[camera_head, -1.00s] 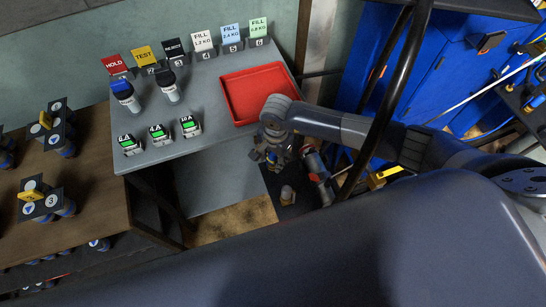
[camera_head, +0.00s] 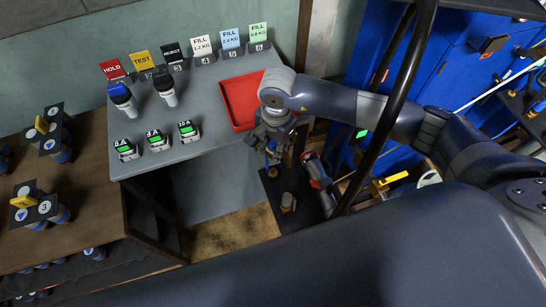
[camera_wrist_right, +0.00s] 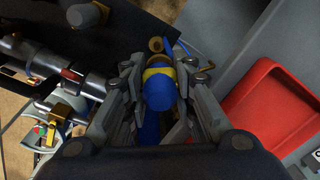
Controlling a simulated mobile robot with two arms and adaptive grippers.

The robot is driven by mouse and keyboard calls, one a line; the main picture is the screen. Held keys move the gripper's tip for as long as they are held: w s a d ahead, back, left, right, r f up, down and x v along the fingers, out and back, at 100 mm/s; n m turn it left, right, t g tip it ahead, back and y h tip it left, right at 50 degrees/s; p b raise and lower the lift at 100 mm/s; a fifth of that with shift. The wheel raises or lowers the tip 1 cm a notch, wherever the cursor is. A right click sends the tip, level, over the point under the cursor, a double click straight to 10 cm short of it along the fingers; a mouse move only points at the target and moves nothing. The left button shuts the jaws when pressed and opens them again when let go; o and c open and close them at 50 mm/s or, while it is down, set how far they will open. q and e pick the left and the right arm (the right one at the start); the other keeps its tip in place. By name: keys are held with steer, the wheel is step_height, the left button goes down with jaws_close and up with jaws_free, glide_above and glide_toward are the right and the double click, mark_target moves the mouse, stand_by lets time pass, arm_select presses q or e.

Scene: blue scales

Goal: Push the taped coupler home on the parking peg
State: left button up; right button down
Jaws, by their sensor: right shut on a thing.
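The coupler (camera_wrist_right: 160,92) is blue with a band of yellow tape, and a brass end points away from the wrist. It sits between the fingers of my right gripper (camera_wrist_right: 163,72), which is shut on it. In the head view, my right gripper (camera_head: 271,146) hangs at the right edge of the grey table, above a dark board, with a bit of blue between its fingers. A short grey cylinder (camera_head: 288,201) stands on that board, apart from the gripper; it also shows in the wrist view (camera_wrist_right: 88,14). I cannot tell whether this is the parking peg. My left gripper is out of view.
A red tray (camera_head: 238,103) lies on the grey table (camera_head: 195,175) close to the gripper. Two bottles and several small meters stand left of it. A dark post (camera_head: 388,112) crosses in front of my right arm. A grey tool with red (camera_head: 315,170) lies right of the gripper.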

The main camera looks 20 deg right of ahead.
mark_target(273, 143)
step_height(273, 143, up, 4)
steer(key=shift+f+p, duration=0.1)
steer(key=shift+p, duration=0.45)
steer(key=shift+r+p, duration=1.5)
steer(key=shift+r, duration=2.15)
